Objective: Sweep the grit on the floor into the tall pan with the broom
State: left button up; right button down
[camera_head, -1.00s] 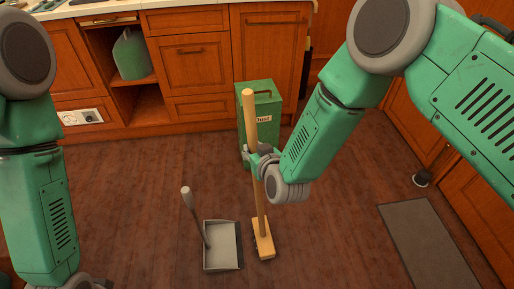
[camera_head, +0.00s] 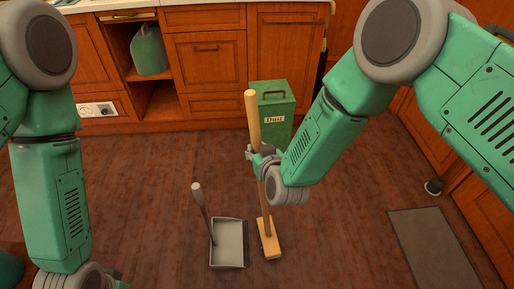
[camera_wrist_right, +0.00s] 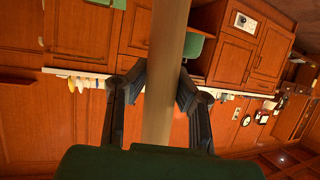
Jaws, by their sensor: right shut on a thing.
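The broom has a long wooden handle (camera_head: 254,125) and a pale block head (camera_head: 269,243) low on the floor. My right gripper (camera_head: 256,157) is shut around the handle at mid-height, and the handle tilts slightly. In the right wrist view, the handle (camera_wrist_right: 168,70) runs between both dark fingers (camera_wrist_right: 160,88). The tall pan (camera_head: 228,247), a grey tray with an upright grey handle (camera_head: 203,210), stands on the floor just left of the broom head. I cannot make out grit on the floor. My left arm comes in at the left; its fingers are out of frame.
A green bin marked "Dust" (camera_head: 274,104) stands behind the broom, before the wooden cabinets (camera_head: 210,65). A green container (camera_head: 149,52) sits in an open cabinet shelf. A grey mat (camera_head: 434,247) lies at the right. The floor left of the pan is clear.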

jog(key=a, duration=0.6)
dwell(1.0)
jog(key=shift+r, duration=0.15)
notch_tip(320, 180, up, 6)
jog(key=d+p, duration=0.2)
jog(key=p, duration=0.3)
dwell(0.5)
dwell(0.5)
